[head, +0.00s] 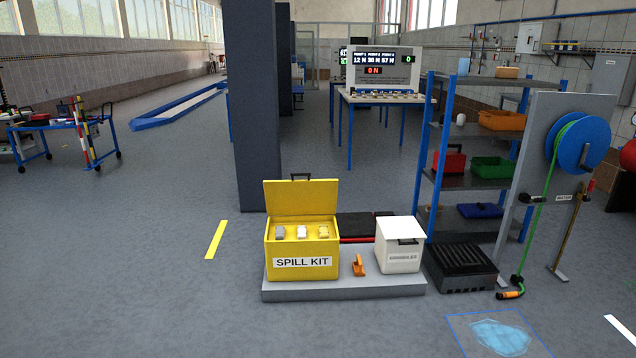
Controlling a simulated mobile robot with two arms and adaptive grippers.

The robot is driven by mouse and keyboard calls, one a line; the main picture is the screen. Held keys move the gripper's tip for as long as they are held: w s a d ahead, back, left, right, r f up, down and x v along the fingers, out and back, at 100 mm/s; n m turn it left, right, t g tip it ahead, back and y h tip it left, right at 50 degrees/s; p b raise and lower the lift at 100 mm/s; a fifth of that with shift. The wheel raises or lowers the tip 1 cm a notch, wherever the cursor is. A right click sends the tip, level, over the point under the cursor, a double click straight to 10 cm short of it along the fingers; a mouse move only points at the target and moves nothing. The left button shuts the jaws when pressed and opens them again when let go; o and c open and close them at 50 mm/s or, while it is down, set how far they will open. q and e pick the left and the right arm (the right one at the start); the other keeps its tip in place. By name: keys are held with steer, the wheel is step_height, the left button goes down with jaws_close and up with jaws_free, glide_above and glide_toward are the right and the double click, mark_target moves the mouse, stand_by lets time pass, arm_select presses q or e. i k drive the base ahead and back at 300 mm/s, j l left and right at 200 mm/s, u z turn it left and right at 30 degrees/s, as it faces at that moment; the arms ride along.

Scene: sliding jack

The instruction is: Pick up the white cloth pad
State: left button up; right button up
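The yellow spill kit box (285,256) stands on a low grey platform with its lid (300,198) raised. Three small pads sit in a row at its opening: a grey one (281,232), a white one (302,232) and a yellowish one (324,231). The white cloth pad looks to be the middle one, but it is small in this view. Neither of my grippers shows in the head view.
A white granules box (399,258) and a small orange tool (359,265) share the platform (345,288). Right are a black crate (460,271), a blue shelf rack, a hose reel (581,143) and a bluish puddle (500,337).

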mark_target(301, 229)
steer(key=i, duration=2.2)
steer(key=i+l+u, duration=0.1)
steer(key=i, duration=1)
steer(key=i+l, duration=0.1)
steer(key=i, duration=0.95)
